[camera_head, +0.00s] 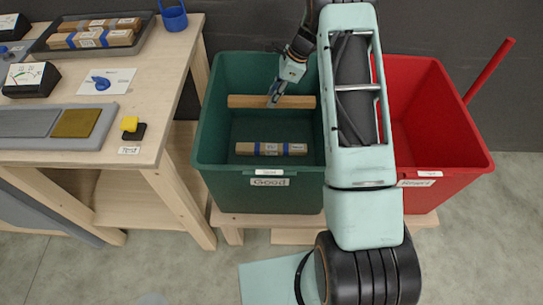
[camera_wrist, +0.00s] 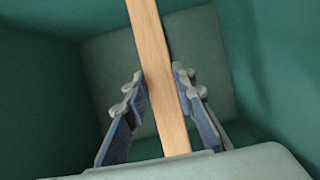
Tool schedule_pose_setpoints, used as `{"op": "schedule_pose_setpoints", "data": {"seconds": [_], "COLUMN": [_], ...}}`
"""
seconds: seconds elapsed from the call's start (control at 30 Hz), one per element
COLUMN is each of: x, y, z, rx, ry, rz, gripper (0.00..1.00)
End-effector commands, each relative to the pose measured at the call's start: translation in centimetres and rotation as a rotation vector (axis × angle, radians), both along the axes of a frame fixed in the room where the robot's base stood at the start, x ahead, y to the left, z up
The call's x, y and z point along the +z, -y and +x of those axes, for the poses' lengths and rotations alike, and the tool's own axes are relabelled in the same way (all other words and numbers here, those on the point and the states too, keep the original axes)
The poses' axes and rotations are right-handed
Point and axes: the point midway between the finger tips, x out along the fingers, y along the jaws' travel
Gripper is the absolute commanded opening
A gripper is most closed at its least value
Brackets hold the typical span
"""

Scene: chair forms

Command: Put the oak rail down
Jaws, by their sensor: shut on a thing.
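The oak rail (camera_head: 245,101) is a long, pale wooden bar held crosswise inside the green bin labelled Good (camera_head: 255,168). My gripper (camera_head: 275,99) is shut on it near the rail's middle. In the wrist view, the rail (camera_wrist: 150,42) runs between the two blue-padded fingers of my gripper (camera_wrist: 160,78), with the bin's green walls and floor around it. The rail appears raised above the bin floor; the exact height cannot be told.
Another wooden piece with blue marks (camera_head: 270,149) lies on the green bin's floor. A red bin (camera_head: 440,150) stands to the right, partly behind my arm. A wooden workbench (camera_head: 165,95) with a grey tray (camera_head: 148,22) of wooden pieces stands left.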

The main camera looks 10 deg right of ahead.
Motion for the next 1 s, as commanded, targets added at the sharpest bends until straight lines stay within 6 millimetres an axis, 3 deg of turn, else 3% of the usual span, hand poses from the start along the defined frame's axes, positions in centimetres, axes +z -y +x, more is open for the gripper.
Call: {"op": "schedule_pose_setpoints", "data": {"seconds": [0.03,0.5,0.87,1.0], "x": [-2.2,-11.1,-13.7,-15.7], "y": [0.0,0.0,0.0,0.0], "z": [0.0,0.0,0.0,0.0], "rx": [0.0,0.0,0.0,-0.001], "ry": [0.001,0.001,0.0,-0.001], "rz": [0.0,0.0,0.001,0.0], "gripper": [0.0,0.0,0.0,0.0]}}
